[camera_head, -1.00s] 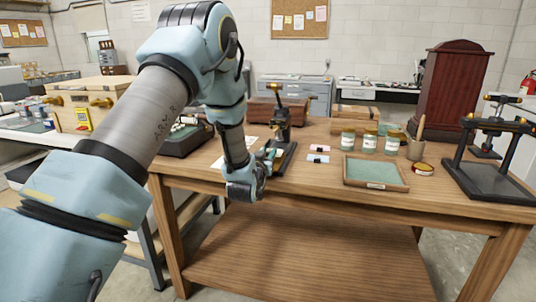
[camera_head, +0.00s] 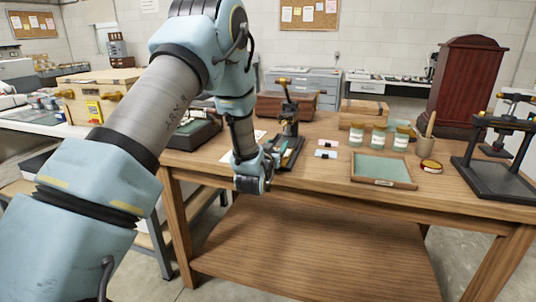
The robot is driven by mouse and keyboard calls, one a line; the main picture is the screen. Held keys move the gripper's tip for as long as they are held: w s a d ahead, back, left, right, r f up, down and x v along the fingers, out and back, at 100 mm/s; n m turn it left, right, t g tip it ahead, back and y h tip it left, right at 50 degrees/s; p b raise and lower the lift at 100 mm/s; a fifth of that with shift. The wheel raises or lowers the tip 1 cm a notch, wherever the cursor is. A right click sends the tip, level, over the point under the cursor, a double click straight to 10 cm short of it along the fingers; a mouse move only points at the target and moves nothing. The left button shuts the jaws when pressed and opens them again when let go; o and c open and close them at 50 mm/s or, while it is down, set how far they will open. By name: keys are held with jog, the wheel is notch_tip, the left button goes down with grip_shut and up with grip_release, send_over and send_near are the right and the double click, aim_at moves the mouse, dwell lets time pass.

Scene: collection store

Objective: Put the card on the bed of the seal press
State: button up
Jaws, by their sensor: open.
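A dark upright press with a brass-tipped lever (camera_head: 289,115) stands on the wooden table, and I take it as the seal press. Its dark base (camera_head: 288,152) reaches toward the table's front edge. My gripper (camera_head: 272,160) is just left of this base, over the front of the table. It is small and partly hidden by its own wrist, and I see nothing held in it. A white sheet (camera_head: 228,154) lies partly behind my arm.
A larger black press (camera_head: 492,180) stands at the far right. Wooden boxes (camera_head: 362,112) stand behind.

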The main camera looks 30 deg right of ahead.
jog(key=b+v, duration=0.3)
jog(key=v, duration=0.9)
jog(key=w+a+f+n+g+y, duration=0.2)
jog(key=a+y, duration=0.2)
jog(key=a, duration=0.4)
jog(key=w+a+f+n+g+y, duration=0.1)
jog(key=w+a+y, duration=0.2)
jog(key=a, duration=0.6)
jog(key=s+a+n+g+y, duration=0.4)
jog(key=s+a+g, duration=0.4)
jog(key=s+a, duration=0.7)
jog(key=a+y, duration=0.1)
jog(key=a, duration=0.3)
jog(key=shift+s+a+g, duration=0.3)
jog(key=shift+s, duration=0.1)
jog(key=shift+r, duration=0.2)
notch_tip(320, 180, up, 5)
jog(key=p, duration=0.5)
